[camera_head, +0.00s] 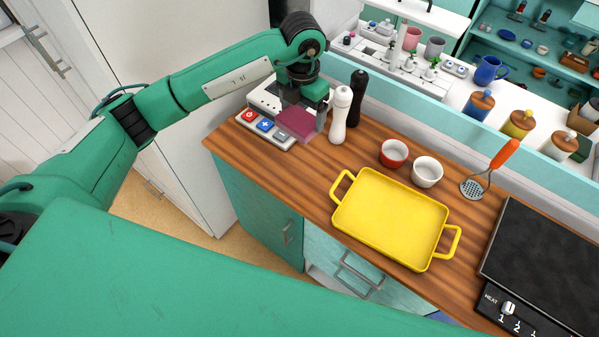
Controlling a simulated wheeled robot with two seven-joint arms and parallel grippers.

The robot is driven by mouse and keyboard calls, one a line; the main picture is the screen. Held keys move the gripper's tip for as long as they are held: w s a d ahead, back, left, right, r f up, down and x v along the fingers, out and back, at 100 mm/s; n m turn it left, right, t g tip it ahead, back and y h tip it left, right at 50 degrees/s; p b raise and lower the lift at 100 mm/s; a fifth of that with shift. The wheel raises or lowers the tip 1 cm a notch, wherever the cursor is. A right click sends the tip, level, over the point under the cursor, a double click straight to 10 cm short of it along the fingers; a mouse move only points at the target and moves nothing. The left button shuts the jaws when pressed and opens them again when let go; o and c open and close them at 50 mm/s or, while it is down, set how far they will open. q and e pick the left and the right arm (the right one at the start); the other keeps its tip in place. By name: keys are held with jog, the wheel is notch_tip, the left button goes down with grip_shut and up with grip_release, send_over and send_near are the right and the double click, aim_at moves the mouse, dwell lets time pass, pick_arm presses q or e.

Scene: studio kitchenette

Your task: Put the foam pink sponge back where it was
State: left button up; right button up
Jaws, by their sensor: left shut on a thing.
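The pink sponge (297,122) is a flat magenta-pink block at the far left end of the wooden counter (310,173). My left gripper (303,112) points down and is shut on the sponge. My right gripper is not in view.
White (340,115) and black (357,98) mills stand just right of the gripper. Bare wood lies left of the tray.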

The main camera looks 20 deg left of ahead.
pick_arm(q)
jog(key=shift+w+f+n, duration=0.1)
jog(key=shift+f+n, duration=0.2)
jog(key=shift+f, duration=0.1)
notch_tip(320, 180, down, 19)
jog(key=p, duration=0.5)
jog(key=shift+f, duration=0.1)
